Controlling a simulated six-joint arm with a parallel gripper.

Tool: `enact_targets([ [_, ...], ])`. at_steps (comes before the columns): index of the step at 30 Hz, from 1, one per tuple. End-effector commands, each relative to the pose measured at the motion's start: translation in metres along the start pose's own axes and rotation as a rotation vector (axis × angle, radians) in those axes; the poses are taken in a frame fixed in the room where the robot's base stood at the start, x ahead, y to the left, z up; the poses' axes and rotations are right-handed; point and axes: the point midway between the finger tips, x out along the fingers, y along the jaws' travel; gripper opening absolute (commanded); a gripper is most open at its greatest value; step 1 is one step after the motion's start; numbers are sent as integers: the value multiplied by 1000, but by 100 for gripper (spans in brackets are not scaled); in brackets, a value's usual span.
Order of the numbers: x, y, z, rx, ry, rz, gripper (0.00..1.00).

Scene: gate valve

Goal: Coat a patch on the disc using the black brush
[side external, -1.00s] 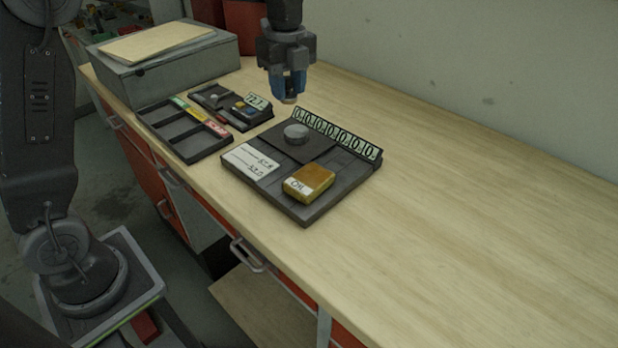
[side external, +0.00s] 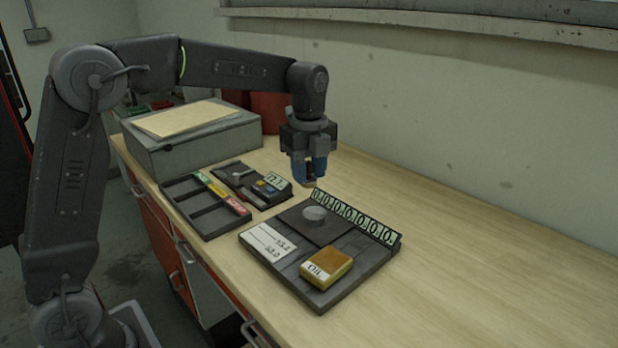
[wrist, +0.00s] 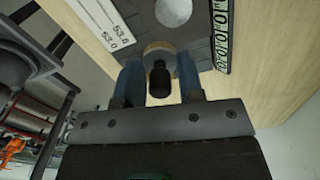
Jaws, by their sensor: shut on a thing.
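The disc is a round grey piece (side external: 314,213) on the dark square of a black board (side external: 345,285). It also shows at the top edge of the wrist view (wrist: 173,10). My gripper (side external: 312,172) points down above and a little behind the disc, apart from it. Its blue fingers (wrist: 159,82) are shut on the black brush (wrist: 160,80), whose black handle stands between them. A round tan end (wrist: 158,48) shows beyond the handle in the wrist view. In the side view the fingers hide most of the brush.
A gold box marked OIL (side external: 327,266) and a white card (side external: 267,241) lie on the board. A strip of zeros (side external: 355,217) lines its back edge. A black compartment tray (side external: 205,218) and a smaller board (side external: 240,175) are to the left. The bench at right is clear.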

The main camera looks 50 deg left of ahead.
Motion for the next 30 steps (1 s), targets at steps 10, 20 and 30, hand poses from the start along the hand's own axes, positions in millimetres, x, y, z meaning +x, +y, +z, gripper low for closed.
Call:
enact_targets([
  [10,12,17,-88,9,0,0,16],
  [20,25,29,-122,0,0,-1,16],
  [30,58,29,-122,0,0,0,16],
])
